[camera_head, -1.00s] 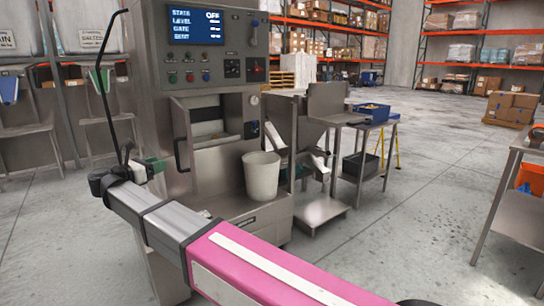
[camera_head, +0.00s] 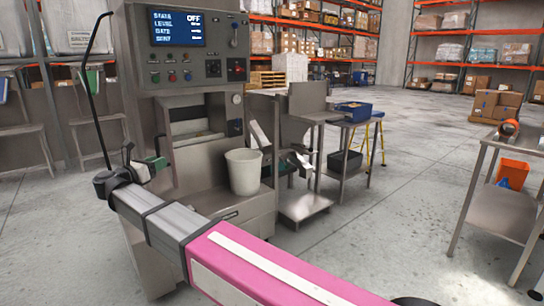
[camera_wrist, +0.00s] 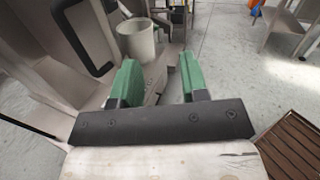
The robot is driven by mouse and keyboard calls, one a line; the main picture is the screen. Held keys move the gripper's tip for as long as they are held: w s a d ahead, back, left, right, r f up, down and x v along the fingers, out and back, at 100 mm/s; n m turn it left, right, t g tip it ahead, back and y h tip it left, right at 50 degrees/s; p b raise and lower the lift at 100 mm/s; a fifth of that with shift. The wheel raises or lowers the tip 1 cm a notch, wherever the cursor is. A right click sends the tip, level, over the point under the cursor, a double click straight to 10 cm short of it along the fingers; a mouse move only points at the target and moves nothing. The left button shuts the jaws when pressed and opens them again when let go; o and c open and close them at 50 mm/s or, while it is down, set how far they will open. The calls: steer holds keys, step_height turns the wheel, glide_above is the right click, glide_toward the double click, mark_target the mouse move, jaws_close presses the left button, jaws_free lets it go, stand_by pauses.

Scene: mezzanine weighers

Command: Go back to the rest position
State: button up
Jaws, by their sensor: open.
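My gripper (camera_wrist: 156,82) shows in the wrist view with its two green fingers apart and nothing between them. In the head view my gripper (camera_head: 143,166) is at the end of my pink and grey arm, in front of the grey weighing machine (camera_head: 182,75). The machine's screen (camera_head: 177,27) reads OFF at the top. A white bucket (camera_head: 243,173) stands upright on the machine's lower ledge, to the right of my gripper and apart from it. The bucket also shows in the wrist view (camera_wrist: 136,40), beyond the fingers.
A steel table (camera_head: 500,205) stands at the right, with an orange bin (camera_head: 512,172) on its lower shelf. A steel stand (camera_head: 348,176) with a blue tray (camera_head: 353,107) is right of the machine. Open concrete floor (camera_head: 400,220) lies between. A brown slatted surface (camera_wrist: 295,145) is at lower right.

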steer(key=w+d+f+n+t+y, duration=0.2)
steer(key=w+d+n+t+y, duration=0.1)
steer(key=w+d+n+y, duration=0.4)
steer(key=w+d+f+n+t+y, duration=0.2)
steer(key=w+d+n, duration=0.1)
steer(key=w+n, duration=0.4)
steer(key=w+d+f+n+g+y, duration=0.2)
steer(key=d+f+n+g+y, duration=0.5)
steer(key=d+f+n, duration=0.9)
steer(key=s+d+f+n+g+h, duration=0.2)
steer(key=s+d+f+n+g, duration=0.2)
steer(key=d+f, duration=0.4)
steer(key=s+d+f+n+g+h, duration=0.1)
steer(key=s+d+f+n+g, duration=0.4)
steer(key=d, duration=0.4)
steer(key=s+d+f+n+g+h, duration=0.1)
steer(key=s+d+f+g, duration=0.1)
steer(key=s+d, duration=0.4)
steer(key=s+d+f+n+g+h, duration=0.1)
steer(key=s+d+f+g+h, duration=0.1)
steer(key=s+d+f, duration=0.3)
steer(key=s+d+g, duration=0.1)
steer(key=s+d, duration=0.1)
steer(key=d, duration=0.2)
steer(key=shift+d+h, duration=0.3)
steer(key=shift+d, duration=0.1)
steer(key=shift+a+f, duration=0.1)
